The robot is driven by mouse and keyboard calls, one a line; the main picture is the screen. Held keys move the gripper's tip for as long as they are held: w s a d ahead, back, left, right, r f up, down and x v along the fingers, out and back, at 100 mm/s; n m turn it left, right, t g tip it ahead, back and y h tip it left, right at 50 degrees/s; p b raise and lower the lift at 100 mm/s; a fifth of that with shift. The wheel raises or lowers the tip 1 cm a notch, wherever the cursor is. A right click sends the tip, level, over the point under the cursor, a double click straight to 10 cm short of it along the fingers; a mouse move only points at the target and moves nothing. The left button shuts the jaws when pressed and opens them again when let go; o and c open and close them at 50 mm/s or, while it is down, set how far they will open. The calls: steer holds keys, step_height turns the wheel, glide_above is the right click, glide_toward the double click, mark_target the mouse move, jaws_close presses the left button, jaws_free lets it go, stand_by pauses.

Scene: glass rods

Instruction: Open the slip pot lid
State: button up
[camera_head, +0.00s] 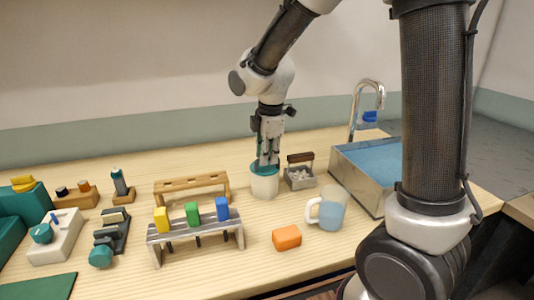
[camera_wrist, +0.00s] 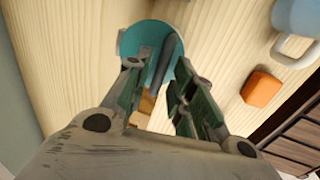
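The slip pot (camera_head: 265,186) is a short, pale round pot on the wooden table, with teal at its top. In the wrist view its teal round top (camera_wrist: 133,42) fills the upper middle, and a dark grey bar (camera_wrist: 158,62) crosses it. I cannot tell whether this bar belongs to the lid. My gripper (camera_head: 267,160) points down right over the pot. In the wrist view my gripper (camera_wrist: 158,66) has its two fingers apart, with the bar between them and no clear contact. The fingers hide part of the top.
A small grey box with a brown handle (camera_head: 300,174) stands close right of the pot. A blue mug (camera_head: 331,210) and an orange block (camera_head: 287,237) lie nearer the front. A wooden rack (camera_head: 192,184) is to the left, and a sink (camera_head: 364,183) to the right.

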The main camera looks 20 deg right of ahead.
jaws_close()
steer(key=shift+w+r, duration=0.1)
steer(key=shift+w, duration=0.05)
